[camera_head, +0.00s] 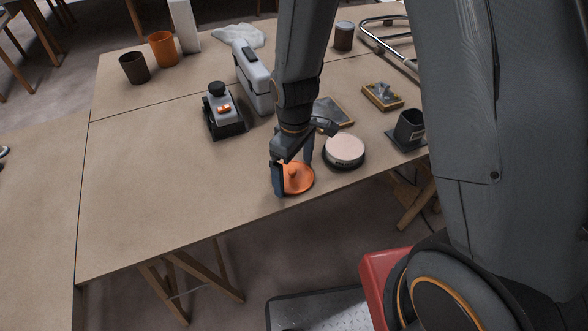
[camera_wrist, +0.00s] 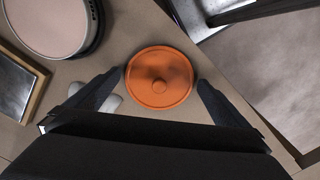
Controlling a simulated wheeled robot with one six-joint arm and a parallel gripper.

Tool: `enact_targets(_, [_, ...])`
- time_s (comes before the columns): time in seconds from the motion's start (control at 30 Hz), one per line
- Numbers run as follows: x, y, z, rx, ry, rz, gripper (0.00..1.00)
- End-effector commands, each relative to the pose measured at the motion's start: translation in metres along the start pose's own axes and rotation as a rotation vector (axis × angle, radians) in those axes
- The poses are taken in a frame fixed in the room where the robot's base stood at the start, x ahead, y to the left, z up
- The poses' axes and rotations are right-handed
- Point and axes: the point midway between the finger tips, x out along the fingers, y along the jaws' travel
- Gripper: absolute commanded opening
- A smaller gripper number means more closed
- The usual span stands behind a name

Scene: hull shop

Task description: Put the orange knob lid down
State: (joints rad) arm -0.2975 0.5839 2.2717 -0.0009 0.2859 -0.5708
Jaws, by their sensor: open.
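The orange knob lid (camera_head: 299,180) lies on the tan table (camera_head: 180,180) near its front edge, knob up. It also shows in the wrist view as a round orange disc (camera_wrist: 160,77) with a small knob in its middle. My gripper (camera_head: 292,174) is just above the lid, with its fingers apart. In the wrist view my two fingers stand on either side of the lid's lower part, and the gripper is open and empty. Whether a fingertip touches the lid's rim, I cannot tell.
A round pale-topped dark device (camera_head: 344,150) stands just right of the lid. Behind are a dark holder (camera_head: 409,130), a wooden tray (camera_head: 382,96), a grey case (camera_head: 253,77) and a black device (camera_head: 222,112). Cups (camera_head: 164,49) stand at the back. The table's left front is clear.

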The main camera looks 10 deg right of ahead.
Motion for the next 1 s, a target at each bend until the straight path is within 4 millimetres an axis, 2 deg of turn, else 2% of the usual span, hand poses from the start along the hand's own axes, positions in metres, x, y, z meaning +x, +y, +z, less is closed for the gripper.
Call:
enact_targets(0.17, [-0.018, 0.001, -0.001, 0.0, 0.003, 0.002, 1.0])
enact_targets(0.6, [-0.091, 0.001, -0.001, 0.0, 0.004, 0.002, 1.0])
enact_targets(0.87, [-0.116, 0.001, 0.0, 0.001, 0.002, 0.001, 1.0])
enact_targets(0.97, [-0.121, 0.005, 0.011, 0.063, 0.005, 0.003, 1.0])
enact_targets(1.0, [-0.122, 0.009, 0.022, 0.125, 0.01, 0.006, 1.0])
